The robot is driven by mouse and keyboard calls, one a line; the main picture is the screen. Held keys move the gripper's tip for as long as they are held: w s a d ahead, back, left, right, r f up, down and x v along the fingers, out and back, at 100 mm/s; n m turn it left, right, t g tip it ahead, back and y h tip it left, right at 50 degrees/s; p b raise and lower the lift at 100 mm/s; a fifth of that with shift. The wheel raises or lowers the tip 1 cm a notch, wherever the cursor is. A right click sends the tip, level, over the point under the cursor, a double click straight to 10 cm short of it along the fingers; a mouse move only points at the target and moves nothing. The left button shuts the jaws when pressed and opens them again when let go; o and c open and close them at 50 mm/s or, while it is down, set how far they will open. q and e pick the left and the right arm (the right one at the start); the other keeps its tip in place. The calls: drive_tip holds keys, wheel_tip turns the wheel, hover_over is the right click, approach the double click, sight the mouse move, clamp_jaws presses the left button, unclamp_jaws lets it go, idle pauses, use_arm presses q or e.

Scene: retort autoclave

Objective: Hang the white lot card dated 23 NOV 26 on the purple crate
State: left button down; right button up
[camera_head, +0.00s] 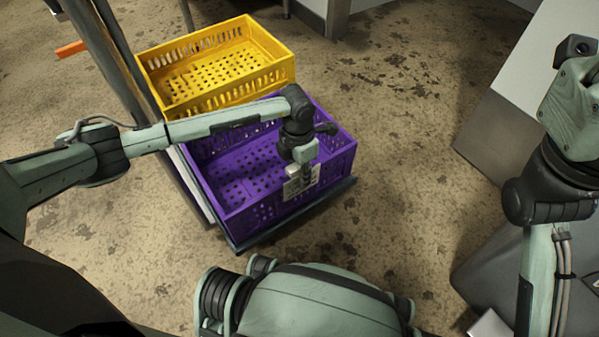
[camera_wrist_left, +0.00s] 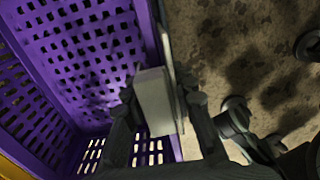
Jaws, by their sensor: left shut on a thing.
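The purple crate (camera_head: 232,178) sits on a dark low platform in the middle of the head view, empty inside, with slotted walls. A white lot card (camera_head: 301,181) is at the crate's near right wall, by the top rim. My left gripper (camera_head: 302,171) is shut on the card from above. In the left wrist view the card's pale block (camera_wrist_left: 155,100) is between the fingers (camera_wrist_left: 160,108), close to the purple wall (camera_wrist_left: 145,25). I cannot tell whether the card bears on the rim. Its printing is too small to read. My right gripper is not in view.
A yellow crate (camera_head: 215,98) stands just behind the purple one. Upright posts (camera_head: 112,60) rise at the left of the crates. A grey and white cabinet (camera_head: 500,130) stands at the right. The stained floor (camera_head: 400,150) between is clear.

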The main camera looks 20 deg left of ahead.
use_arm(q)
drive_tip(key=shift+f, duration=0.7)
drive_tip(key=c, duration=1.2)
unclamp_jaws()
drive_tip(key=shift+o, duration=0.2)
wheel_tip(320, 180, up, 12)
drive_tip(key=shift+w+a, duration=0.15)
